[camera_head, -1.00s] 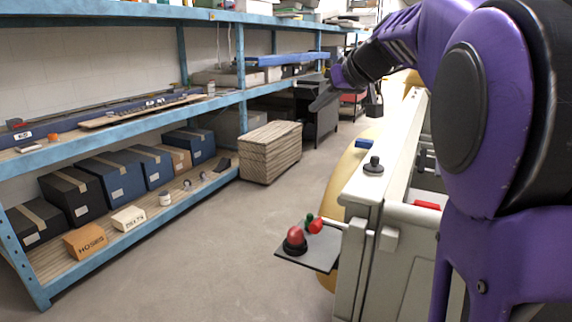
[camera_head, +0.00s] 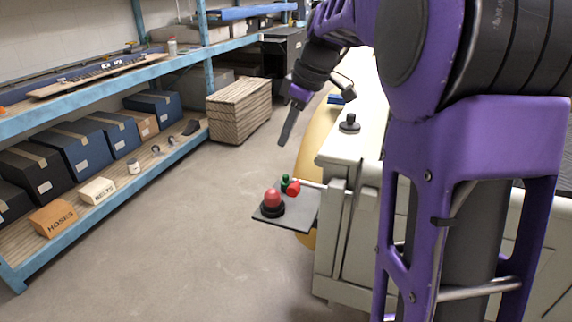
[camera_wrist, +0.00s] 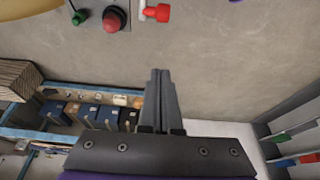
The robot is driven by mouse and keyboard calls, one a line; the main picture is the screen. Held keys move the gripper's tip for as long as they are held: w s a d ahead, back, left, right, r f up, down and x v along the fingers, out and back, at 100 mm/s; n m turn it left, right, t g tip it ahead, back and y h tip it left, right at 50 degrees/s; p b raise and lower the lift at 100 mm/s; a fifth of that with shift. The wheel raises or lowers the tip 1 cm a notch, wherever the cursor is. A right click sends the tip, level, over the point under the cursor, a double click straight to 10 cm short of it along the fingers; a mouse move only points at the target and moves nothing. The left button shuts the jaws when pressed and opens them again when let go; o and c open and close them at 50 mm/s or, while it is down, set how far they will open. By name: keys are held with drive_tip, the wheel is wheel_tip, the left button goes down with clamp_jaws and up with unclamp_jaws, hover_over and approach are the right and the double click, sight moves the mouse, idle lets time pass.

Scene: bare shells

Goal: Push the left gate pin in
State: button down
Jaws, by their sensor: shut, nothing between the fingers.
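A red-ended pin (camera_head: 293,187) sticks out at the near left corner of the pale machine or cart (camera_head: 334,200). It looks like the left gate pin, but I cannot be sure. It also shows at the top of the wrist view (camera_wrist: 157,12). Beside it on a grey plate (camera_head: 300,215) are a red mushroom knob (camera_head: 272,200) on a black base and a small green knob (camera_head: 285,183). My gripper (camera_head: 284,140) points down, above and apart from the red-ended pin. Its fingers are together and empty in the wrist view (camera_wrist: 160,75).
A black knob (camera_head: 349,124) stands on the machine's top edge. Blue shelving (camera_head: 150,175) with boxes runs along the left, and a slatted wooden stack (camera_head: 238,108) stands at the back. The floor (camera_head: 190,235) between is clear. My arm hides much of the right side.

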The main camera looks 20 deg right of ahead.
wheel_tip(320, 180, down, 11)
drive_tip(key=shift+b, duration=0.35)
drive_tip(key=shift+s+d, duration=0.1)
drive_tip(key=shift+d, duration=0.05)
drive_tip(key=s+d+b, duration=0.1)
drive_tip(key=d, duration=0.1)
drive_tip(key=s+d+b, duration=0.1)
drive_tip(key=s+d, duration=0.1)
drive_tip(key=shift+s+d, duration=0.1)
drive_tip(key=shift+d, duration=0.15)
idle(0.4)
